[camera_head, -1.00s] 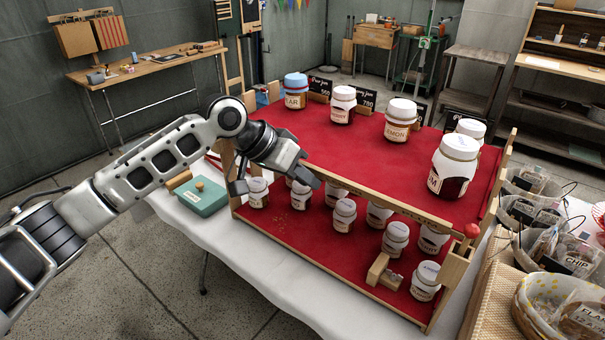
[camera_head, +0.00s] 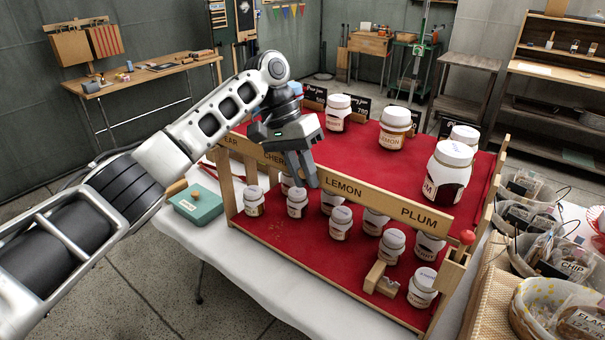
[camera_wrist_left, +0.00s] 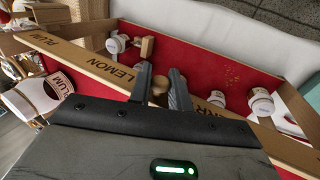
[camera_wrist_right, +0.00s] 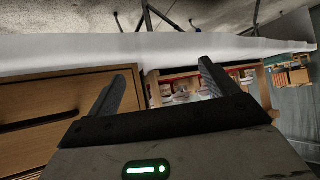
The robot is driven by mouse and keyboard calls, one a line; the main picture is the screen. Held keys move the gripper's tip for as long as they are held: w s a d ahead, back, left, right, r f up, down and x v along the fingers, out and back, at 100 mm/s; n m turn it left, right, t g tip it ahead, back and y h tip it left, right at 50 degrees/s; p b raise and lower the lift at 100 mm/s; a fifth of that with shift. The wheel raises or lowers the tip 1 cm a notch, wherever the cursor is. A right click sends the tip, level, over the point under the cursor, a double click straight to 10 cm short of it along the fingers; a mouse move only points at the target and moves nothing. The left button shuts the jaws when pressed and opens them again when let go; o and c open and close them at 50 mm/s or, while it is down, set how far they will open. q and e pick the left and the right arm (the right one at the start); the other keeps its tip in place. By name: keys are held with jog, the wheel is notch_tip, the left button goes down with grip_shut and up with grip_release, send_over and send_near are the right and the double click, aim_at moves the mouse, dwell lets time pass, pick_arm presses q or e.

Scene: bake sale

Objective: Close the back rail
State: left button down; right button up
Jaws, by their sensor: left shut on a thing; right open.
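The wooden rail (camera_head: 385,200), lettered cherry, lemon and plum, runs along my side of the red two-tier jam stand (camera_head: 330,262), with its lettered face toward me. It also crosses the left wrist view (camera_wrist_left: 85,57). My left gripper (camera_head: 302,172) is shut at the rail's middle; a small rounded wooden piece (camera_wrist_left: 160,86) shows between its fingers. A red ball (camera_head: 467,237) sits at the rail's right end, by a wooden post. I cannot tell whether that end is fastened. My right gripper (camera_wrist_right: 163,72) is open and empty beside wooden furniture, outside the head view.
Large jars, such as the plum jar (camera_head: 449,172) and lemon jar (camera_head: 394,128), stand on the upper tier. Several small jars and a wooden block (camera_head: 382,280) are on the lower tier. A green box (camera_head: 195,204) is at left; baskets (camera_head: 560,305) are at right.

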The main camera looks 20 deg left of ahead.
dwell(0.4)
pick_arm(q)
jog(key=c, duration=1.4)
grip_release()
jog(key=shift+o, duration=0.2)
jog(key=shift+w+a+r, duration=0.1)
jog(key=shift+a+r, duration=0.1)
jog(key=shift+r, duration=0.3)
jog(key=v, duration=1.5)
jog(key=shift+d+f, duration=0.1)
